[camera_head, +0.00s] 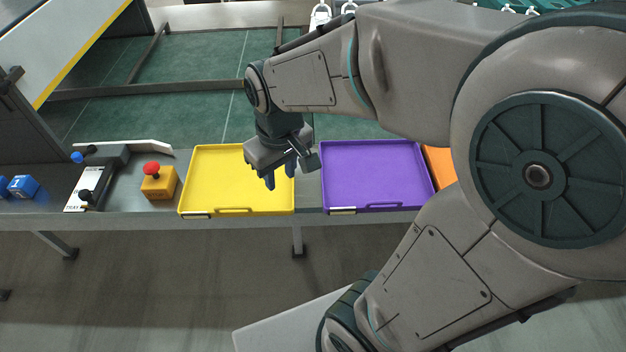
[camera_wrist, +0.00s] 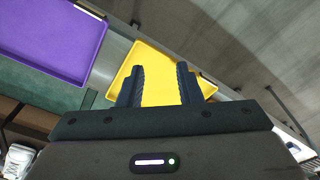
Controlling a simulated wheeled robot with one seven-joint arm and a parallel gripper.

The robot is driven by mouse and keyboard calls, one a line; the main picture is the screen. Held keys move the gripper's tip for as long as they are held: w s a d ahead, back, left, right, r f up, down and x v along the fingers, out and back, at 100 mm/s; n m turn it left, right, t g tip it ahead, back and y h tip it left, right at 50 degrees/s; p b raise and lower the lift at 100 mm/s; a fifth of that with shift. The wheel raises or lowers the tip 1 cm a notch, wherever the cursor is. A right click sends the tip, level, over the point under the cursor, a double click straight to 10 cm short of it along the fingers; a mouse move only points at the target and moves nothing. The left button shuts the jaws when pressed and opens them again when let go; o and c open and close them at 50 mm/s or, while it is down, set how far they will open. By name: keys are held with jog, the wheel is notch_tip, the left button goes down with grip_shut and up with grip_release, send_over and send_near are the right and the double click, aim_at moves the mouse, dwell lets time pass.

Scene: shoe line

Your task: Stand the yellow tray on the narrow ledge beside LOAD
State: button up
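The yellow tray (camera_head: 220,180) lies flat on the narrow grey ledge (camera_head: 310,190), with a handle slot on its front edge. My gripper (camera_head: 279,178) is above its right part, fingers pointing down. In the wrist view the two dark fingers (camera_wrist: 160,84) are apart, with the yellow tray (camera_wrist: 150,58) showing between and beyond them. Nothing is held between the fingers. I cannot tell the exact height of the fingertips over the tray. A LOAD label is not readable in either view.
A purple tray (camera_head: 372,175) lies right of the yellow one, with an orange tray (camera_head: 439,165) partly hidden behind my arm. Left stand a yellow box with a red button (camera_head: 158,182), a white-labelled lever panel (camera_head: 90,187) and blue blocks (camera_head: 22,187). A green surface (camera_head: 160,117) lies behind.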

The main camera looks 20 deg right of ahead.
jog(key=s+d+r+m+t, duration=0.1)
jog(key=s+d+r+m, duration=0.2)
jog(key=s, duration=0.4)
jog(key=shift+d+m+t, duration=0.3)
jog(key=shift+d+t, duration=0.1)
dwell(0.7)
